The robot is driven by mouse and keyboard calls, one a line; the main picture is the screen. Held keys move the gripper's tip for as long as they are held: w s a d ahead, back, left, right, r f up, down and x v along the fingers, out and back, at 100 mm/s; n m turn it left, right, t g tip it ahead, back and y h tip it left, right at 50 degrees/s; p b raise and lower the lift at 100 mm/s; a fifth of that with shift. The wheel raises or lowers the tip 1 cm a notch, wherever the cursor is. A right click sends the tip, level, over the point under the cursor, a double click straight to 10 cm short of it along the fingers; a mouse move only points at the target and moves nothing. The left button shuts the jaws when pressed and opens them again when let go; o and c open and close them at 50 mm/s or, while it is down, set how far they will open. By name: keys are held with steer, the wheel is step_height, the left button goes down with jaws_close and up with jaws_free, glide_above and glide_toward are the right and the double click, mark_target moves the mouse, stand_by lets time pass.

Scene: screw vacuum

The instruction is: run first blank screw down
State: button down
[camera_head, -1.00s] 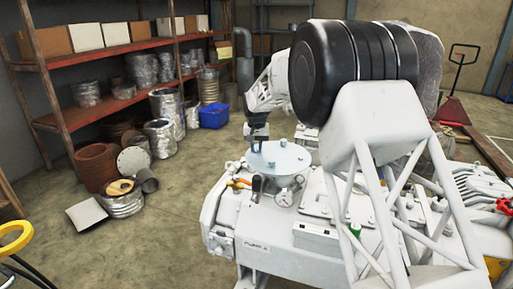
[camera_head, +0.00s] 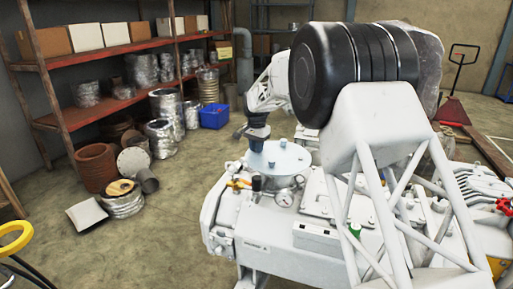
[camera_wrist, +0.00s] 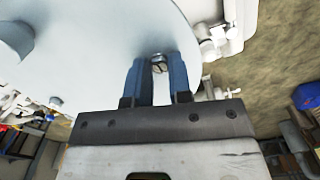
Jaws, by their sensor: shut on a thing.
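A round pale grey blank flange (camera_head: 283,160) lies on top of the white pump, with screw heads near its rim. In the wrist view the blank (camera_wrist: 100,45) fills the upper left. My gripper (camera_head: 256,146) points down at the blank's left rim. In the wrist view its two blue fingers (camera_wrist: 159,64) are shut on a small metal screw (camera_wrist: 158,67) at the blank's edge. Most of the screw is hidden by the fingers, so how deep it sits cannot be told.
The white pump body (camera_head: 235,215) has a pressure gauge (camera_head: 285,198), an orange-handled valve (camera_head: 238,184) and a black knob (camera_head: 257,183) just below the blank. Shelves (camera_head: 60,65), metal drums and a blue bin (camera_head: 214,115) stand behind on the left. Floor is open to the left.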

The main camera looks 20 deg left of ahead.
steer(key=shift+r, duration=0.1)
steer(key=c, duration=1)
jaws_free()
steer(key=shift+r, duration=0.1)
steer(key=shift+r, duration=3.75)
